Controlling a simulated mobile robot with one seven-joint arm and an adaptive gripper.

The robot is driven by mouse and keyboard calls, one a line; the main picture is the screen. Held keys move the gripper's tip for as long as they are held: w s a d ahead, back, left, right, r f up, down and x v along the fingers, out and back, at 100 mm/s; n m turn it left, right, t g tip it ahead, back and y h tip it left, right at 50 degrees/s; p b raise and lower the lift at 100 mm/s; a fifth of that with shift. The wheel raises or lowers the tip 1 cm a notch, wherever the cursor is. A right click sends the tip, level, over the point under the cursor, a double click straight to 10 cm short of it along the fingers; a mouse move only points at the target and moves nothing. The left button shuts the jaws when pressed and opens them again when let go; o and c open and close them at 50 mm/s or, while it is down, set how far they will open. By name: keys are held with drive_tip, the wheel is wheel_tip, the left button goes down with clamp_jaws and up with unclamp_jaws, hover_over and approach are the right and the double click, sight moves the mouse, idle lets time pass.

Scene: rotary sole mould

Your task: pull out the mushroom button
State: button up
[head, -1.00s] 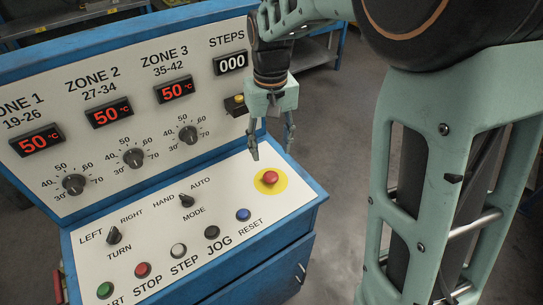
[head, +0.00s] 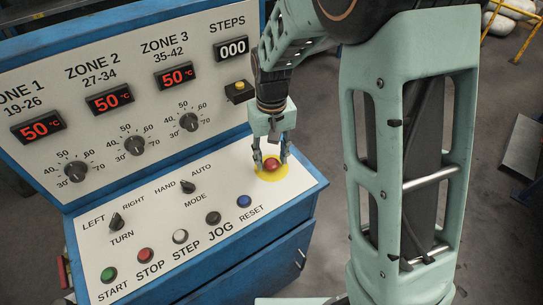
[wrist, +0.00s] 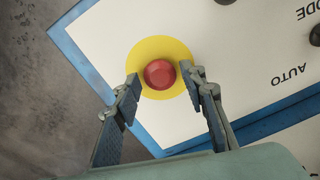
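The red mushroom button (head: 271,164) sits on a yellow disc (head: 262,176) at the right end of the white sloping panel. My gripper (head: 271,163) points down at it, with one finger on each side of the button in the head view. In the wrist view the red button (wrist: 159,74) lies at and slightly beyond the fingertips of my gripper (wrist: 164,76). The fingers are spread, with a visible gap between each fingertip and the button. Whether the fingertips are level with the button's cap is hard to tell.
The mode switch (head: 187,187), the blue reset button (head: 244,201) and the black jog button (head: 213,218) stand left of the gripper. An upright panel (head: 100,135) with dials and displays rises behind. Grey floor lies beyond the panel's right edge.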

sight(271, 162)
clamp_jaws()
drive_tip(key=shift+r, duration=0.55)
drive_tip(key=shift+o, duration=1.8)
unclamp_jaws()
wheel_tip(271, 162, up, 12)
